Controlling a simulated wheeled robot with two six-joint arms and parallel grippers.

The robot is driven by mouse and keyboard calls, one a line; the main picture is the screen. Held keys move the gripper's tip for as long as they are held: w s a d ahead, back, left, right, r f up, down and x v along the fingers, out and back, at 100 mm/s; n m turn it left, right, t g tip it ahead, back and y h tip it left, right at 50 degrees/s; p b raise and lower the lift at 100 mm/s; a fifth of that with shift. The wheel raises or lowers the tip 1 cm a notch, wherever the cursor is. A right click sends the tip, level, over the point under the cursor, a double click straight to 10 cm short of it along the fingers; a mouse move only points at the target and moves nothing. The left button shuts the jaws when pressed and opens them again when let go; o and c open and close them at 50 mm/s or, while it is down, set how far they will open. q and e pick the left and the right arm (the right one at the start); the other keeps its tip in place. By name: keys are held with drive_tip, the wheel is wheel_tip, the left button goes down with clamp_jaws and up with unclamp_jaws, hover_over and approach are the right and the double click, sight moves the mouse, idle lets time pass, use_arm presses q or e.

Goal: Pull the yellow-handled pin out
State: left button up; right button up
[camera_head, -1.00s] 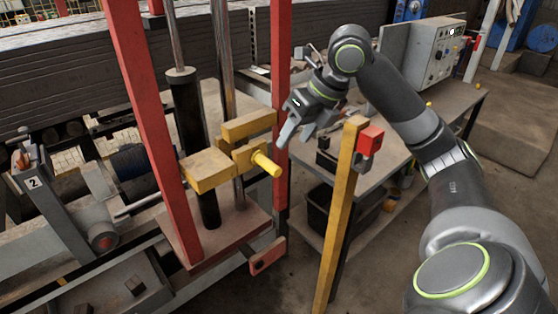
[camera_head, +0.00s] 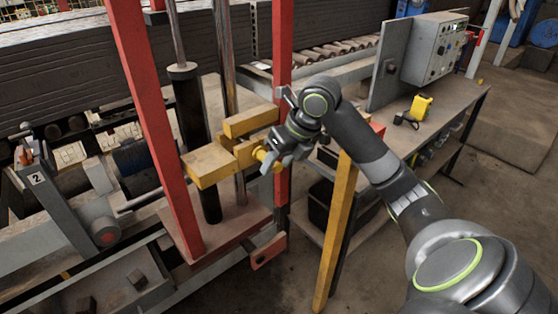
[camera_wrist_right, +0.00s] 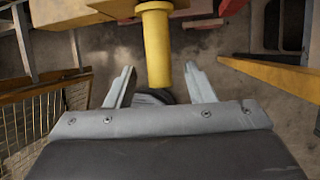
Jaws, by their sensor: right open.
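The yellow-handled pin (camera_head: 262,156) sticks out of a yellow block (camera_head: 208,165) on the red-framed press. My right gripper (camera_head: 270,163) is at the pin's outer end, with its fingers partly hiding it. In the right wrist view, the yellow pin handle (camera_wrist_right: 157,48) comes down from the top and its end lies between the two open fingers of my right gripper (camera_wrist_right: 160,88). There is a visible gap on each side of the handle. My left gripper is not in view.
A yellow post (camera_head: 336,235) stands just right of the press, below my right arm. A bench (camera_head: 452,108) with a grey control box (camera_head: 435,48) and a yellow device (camera_head: 421,106) stands at the right. A red upright (camera_head: 150,130) stands left of the pin.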

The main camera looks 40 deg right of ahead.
clamp_jaws()
drive_tip(key=s+d+p, duration=0.1)
drive_tip(key=s+p, duration=0.6)
drive_tip(key=s, duration=0.7)
idle(2.4)
